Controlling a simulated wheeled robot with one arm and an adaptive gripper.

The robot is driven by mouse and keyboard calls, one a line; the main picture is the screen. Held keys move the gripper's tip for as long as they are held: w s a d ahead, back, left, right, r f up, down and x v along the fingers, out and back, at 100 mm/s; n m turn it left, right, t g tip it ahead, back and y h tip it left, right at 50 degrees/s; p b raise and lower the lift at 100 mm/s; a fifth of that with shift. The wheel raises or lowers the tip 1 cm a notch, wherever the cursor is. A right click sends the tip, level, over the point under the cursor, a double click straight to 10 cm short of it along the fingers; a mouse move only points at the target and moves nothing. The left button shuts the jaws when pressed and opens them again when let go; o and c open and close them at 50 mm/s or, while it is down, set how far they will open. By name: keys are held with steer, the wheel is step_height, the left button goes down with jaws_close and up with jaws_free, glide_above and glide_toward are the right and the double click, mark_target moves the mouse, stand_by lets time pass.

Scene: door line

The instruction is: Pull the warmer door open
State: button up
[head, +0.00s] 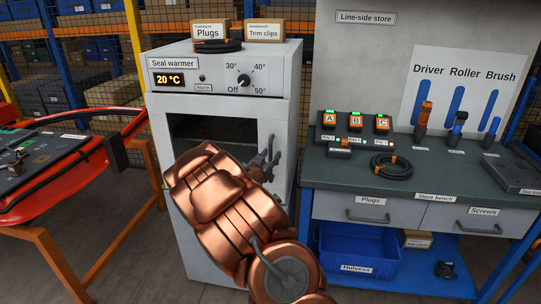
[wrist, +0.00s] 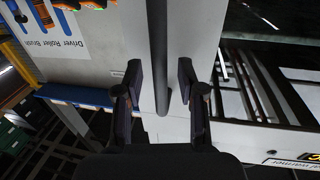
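The seal warmer (head: 170,85) is a pale grey cabinet in the head view. Its door (head: 275,115), with a dark window (head: 195,130), looks shut. A dark bar handle (wrist: 158,40) runs down from the top of the wrist view. My gripper (wrist: 158,80) is open, with one finger on each side of the bar and a visible gap on both sides. In the head view my gripper (head: 262,163) is at the right side of the door, and my copper arm hides the lower front. The handle is hard to tell from the fingers there.
A store bench (head: 440,182) with drawers, coiled cable and lettered units stands close on the right. A blue bin (head: 355,252) sits beneath it. A red-edged rack on an orange stand (head: 75,180) is on the left. Boxes (head: 210,31) lie on the warmer.

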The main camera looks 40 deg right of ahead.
steer(key=shift+w+d, duration=0.1)
jaws_close()
stand_by(0.4)
stand_by(0.3)
